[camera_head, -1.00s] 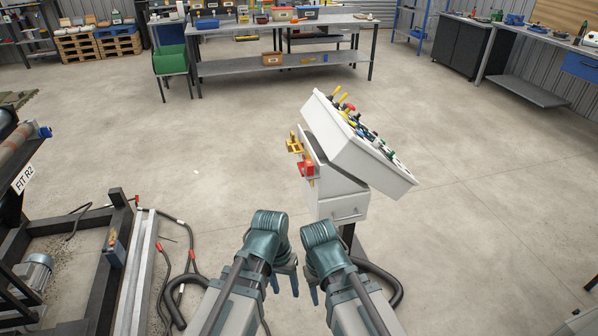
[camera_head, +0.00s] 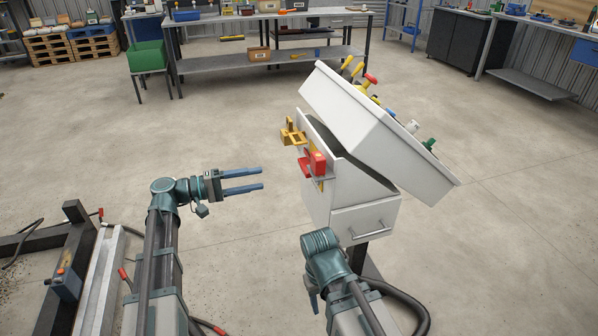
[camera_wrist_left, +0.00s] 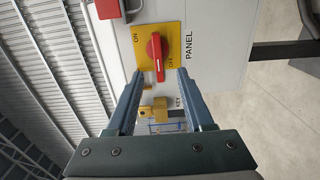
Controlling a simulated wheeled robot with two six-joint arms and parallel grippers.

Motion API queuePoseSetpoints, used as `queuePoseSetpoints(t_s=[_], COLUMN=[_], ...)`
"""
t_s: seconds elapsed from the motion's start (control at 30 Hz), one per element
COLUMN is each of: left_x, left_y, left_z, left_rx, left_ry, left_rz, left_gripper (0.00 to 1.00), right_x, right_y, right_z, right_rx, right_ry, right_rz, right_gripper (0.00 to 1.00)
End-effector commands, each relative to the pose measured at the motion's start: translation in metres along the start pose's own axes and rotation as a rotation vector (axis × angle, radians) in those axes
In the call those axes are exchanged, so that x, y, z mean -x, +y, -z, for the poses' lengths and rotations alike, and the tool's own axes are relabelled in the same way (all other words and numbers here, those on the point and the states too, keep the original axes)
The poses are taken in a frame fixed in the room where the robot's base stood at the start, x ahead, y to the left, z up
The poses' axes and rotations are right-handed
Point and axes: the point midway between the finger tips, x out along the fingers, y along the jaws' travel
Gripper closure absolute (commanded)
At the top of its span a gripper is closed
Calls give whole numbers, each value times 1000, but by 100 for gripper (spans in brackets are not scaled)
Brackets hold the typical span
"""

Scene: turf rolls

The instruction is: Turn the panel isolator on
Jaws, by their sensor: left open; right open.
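The panel isolator is a red rotary handle (camera_wrist_left: 154,55) on a yellow plate marked ON and OFF, in the left wrist view. The word PANEL is beside it on the white console. The handle lies along the picture's vertical; which mark it points to is unclear. My left gripper (camera_head: 262,178) is open and empty, pointing right towards the console's left side with a gap. Its fingertips show just below the handle in the left wrist view (camera_wrist_left: 160,74). In the head view, red parts (camera_head: 313,161) partly hide the yellow plate. My right gripper (camera_head: 314,303) points down, low before the console.
The white console (camera_head: 365,222) has a tilted top with several coloured controls. A yellow key fitting (camera_head: 292,135) sticks out of its left side, beyond the red parts. A drawer handle (camera_head: 367,229) faces me.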

Motion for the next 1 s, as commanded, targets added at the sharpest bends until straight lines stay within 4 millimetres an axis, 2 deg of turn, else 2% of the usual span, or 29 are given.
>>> queuePoseSetpoints(t_s=[0.17,0.37,0.8,1.0], left_x=[4,-12,-98,-123], left_y=[3,3,4,5], left_z=[4,3,4,4], left_rx=[0,0,0,0], left_ry=[9,6,5,6], left_rz=[-23,-22,-20,-20], left_gripper=[48,48,48,48], right_x=[-2,-2,-2,-2], right_y=[0,0,0,0], right_z=[0,0,0,0], right_rx=[0,0,0,0], right_ry=[0,0,0,0], right_rz=[0,0,0,0], right_gripper=[50,50,50,50])
